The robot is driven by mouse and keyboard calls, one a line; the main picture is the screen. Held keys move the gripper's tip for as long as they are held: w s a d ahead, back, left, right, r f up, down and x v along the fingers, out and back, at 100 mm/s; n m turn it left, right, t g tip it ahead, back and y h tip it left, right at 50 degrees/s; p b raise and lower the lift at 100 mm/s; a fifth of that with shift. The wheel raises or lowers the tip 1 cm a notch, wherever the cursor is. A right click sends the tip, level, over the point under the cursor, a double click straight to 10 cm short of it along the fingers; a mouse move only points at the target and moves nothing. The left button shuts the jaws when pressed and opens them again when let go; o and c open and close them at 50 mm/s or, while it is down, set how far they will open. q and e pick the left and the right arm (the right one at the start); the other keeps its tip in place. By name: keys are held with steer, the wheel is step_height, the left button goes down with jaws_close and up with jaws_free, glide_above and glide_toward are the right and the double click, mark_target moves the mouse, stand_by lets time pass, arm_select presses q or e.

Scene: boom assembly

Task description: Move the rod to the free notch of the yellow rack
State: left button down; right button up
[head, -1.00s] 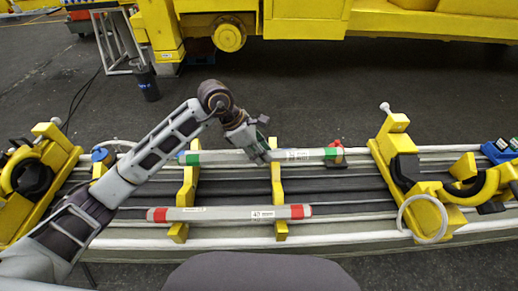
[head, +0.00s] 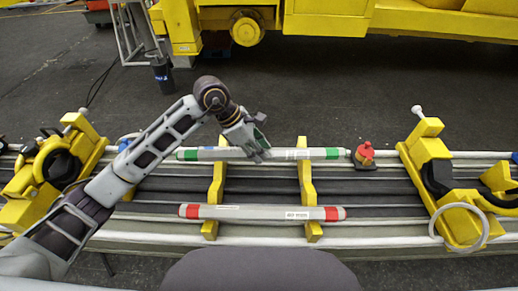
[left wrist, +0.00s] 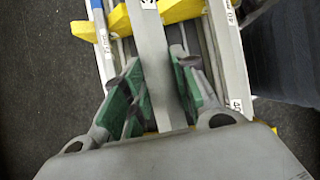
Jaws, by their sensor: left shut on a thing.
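The grey rod with green end bands (head: 215,154) lies level across the back of the yellow rack. My left gripper (head: 257,152) is shut on it near its middle. In the left wrist view the rod (left wrist: 152,45) runs between the green-padded fingers of the left gripper (left wrist: 158,95). The yellow rack has a left support (head: 216,185) and a right support (head: 307,182). A second grey rod with red end bands (head: 265,213) lies in front, across both supports. I cannot tell whether the held rod touches the rack. My right gripper is not in view.
A red knob-shaped part (head: 365,157) stands just right of the held rod's end. Yellow clamp fixtures stand at the left (head: 55,165) and right (head: 432,160) of the bench. Open dark floor lies behind the bench, before a large yellow machine (head: 330,17).

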arm_select(q)
steer(key=shift+d+r+m, duration=0.15)
steer(key=shift+d+m, duration=0.05)
steer(key=shift+m, duration=0.1)
steer(key=shift+a, duration=0.1)
steer(key=shift+f, duration=0.35)
stand_by(0.3)
steer(key=shift+f, duration=0.4)
step_height(320, 180, down, 7)
steer(key=b, duration=0.3)
steer(key=shift+f, duration=0.2)
stand_by(1.1)
steer(key=shift+f, duration=0.1)
steer(key=shift+b, duration=0.35)
stand_by(1.0)
steer(key=shift+s+f+b, duration=0.1)
steer(key=shift+f+b, duration=0.25)
stand_by(0.4)
